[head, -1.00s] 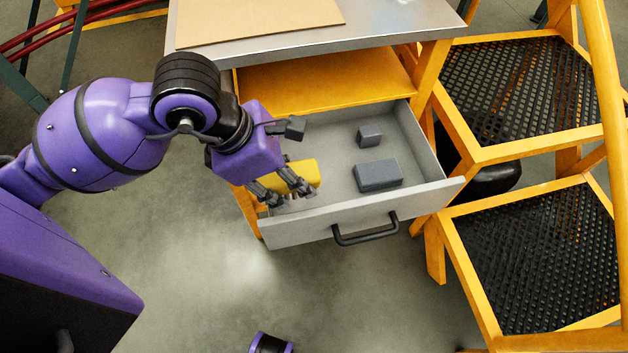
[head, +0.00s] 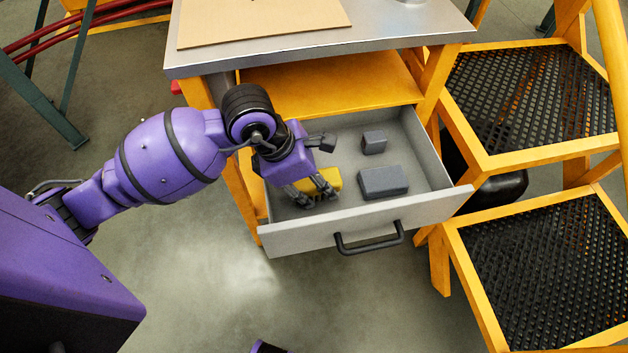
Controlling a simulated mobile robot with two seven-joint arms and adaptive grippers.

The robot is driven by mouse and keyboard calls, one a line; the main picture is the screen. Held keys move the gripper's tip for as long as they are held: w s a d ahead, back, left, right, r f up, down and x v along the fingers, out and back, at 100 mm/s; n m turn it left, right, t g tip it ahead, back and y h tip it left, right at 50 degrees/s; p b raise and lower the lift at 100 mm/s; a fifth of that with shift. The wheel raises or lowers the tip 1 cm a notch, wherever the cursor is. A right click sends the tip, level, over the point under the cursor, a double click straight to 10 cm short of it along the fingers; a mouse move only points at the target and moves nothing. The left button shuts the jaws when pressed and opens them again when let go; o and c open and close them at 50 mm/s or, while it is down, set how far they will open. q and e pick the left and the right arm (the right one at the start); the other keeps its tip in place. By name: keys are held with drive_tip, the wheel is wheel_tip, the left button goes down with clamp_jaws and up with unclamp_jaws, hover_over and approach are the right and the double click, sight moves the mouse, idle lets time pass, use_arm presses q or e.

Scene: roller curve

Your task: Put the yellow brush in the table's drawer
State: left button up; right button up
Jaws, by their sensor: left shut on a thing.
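The table's drawer (head: 350,222) is pulled open below the metal table top, with a black bar handle on its front. The yellow brush (head: 333,181) is in my left gripper (head: 316,191), over the left part of the open drawer. My left gripper is shut on it and covers much of it. The brush is inside the drawer's outline; I cannot tell whether it touches the drawer floor. My right gripper is not in view; a small purple and black piece at the bottom edge may be part of my right arm.
Two grey blocks, a larger one (head: 383,182) and a smaller one (head: 373,142), lie in the middle of the drawer. A cardboard sheet (head: 262,20) lies on the table top (head: 400,33). Yellow steps with black mesh treads (head: 540,270) stand close on the right.

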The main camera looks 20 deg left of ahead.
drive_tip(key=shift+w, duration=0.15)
use_arm(q)
drive_tip(key=o, duration=1.2)
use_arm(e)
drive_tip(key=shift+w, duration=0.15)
use_arm(q)
drive_tip(key=shift+a+r, duration=0.1)
drive_tip(key=shift+r, duration=0.25)
drive_tip(key=p+v, duration=0.1)
drive_tip(key=v, duration=0.9)
drive_tip(key=shift+a+r+p, duration=0.1)
drive_tip(key=shift+r+p, duration=0.15)
drive_tip(key=shift+p, duration=0.15)
drive_tip(key=shift+s+a+r, duration=0.1)
drive_tip(key=shift+s+r, duration=0.1)
drive_tip(key=shift+r, duration=0.2)
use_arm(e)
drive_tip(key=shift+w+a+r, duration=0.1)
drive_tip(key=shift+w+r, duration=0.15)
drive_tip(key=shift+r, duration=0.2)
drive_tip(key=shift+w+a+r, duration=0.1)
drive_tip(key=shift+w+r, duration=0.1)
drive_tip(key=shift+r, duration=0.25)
